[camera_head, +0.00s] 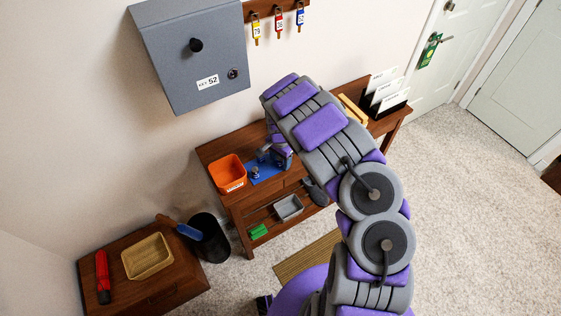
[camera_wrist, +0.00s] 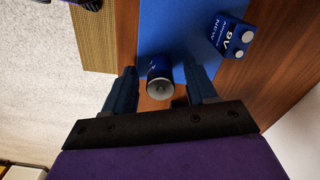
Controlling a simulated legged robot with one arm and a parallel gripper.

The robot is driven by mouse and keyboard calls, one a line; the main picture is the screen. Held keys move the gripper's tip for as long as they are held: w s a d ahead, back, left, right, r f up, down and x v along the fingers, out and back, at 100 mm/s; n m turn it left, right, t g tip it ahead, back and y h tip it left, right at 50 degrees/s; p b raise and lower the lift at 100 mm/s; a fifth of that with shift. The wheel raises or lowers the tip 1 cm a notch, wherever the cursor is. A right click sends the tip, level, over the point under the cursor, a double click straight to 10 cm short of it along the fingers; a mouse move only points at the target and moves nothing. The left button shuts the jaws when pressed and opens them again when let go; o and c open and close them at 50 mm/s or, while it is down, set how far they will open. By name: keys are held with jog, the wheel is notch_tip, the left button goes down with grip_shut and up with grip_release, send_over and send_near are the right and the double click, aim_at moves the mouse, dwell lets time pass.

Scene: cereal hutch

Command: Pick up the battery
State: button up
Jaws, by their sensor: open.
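A dark blue cylindrical battery (camera_wrist: 158,70) with a round metal end shows in the wrist view at the near edge of a blue mat (camera_wrist: 175,30). A boxy blue 9V battery (camera_wrist: 230,36) lies on the mat to its right, outside the fingers. My gripper (camera_wrist: 160,74) is open, with one dark finger on each side of the cylindrical battery. A gap shows on both sides, and I cannot tell whether either finger touches it. In the head view my gripper (camera_head: 276,157) is low over the mat on the wooden table, and my arm hides part of that area.
An orange bin (camera_head: 227,174) stands left of the mat. A grey tray (camera_head: 288,207) and a green block (camera_head: 258,231) are on the lower shelf. A card holder (camera_head: 385,99) stands at the table's far right. A grey cabinet (camera_head: 190,55) hangs above. Carpet is clear at right.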

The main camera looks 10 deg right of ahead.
jog(key=shift+a+r, duration=0.1)
jog(key=shift+a, duration=0.1)
jog(key=shift+c, duration=0.2)
jog(key=shift+a, duration=0.15)
jog(key=c, duration=0.3)
jog(key=shift+d, duration=0.25)
grip_shut()
jog(key=shift+a+r, duration=0.1)
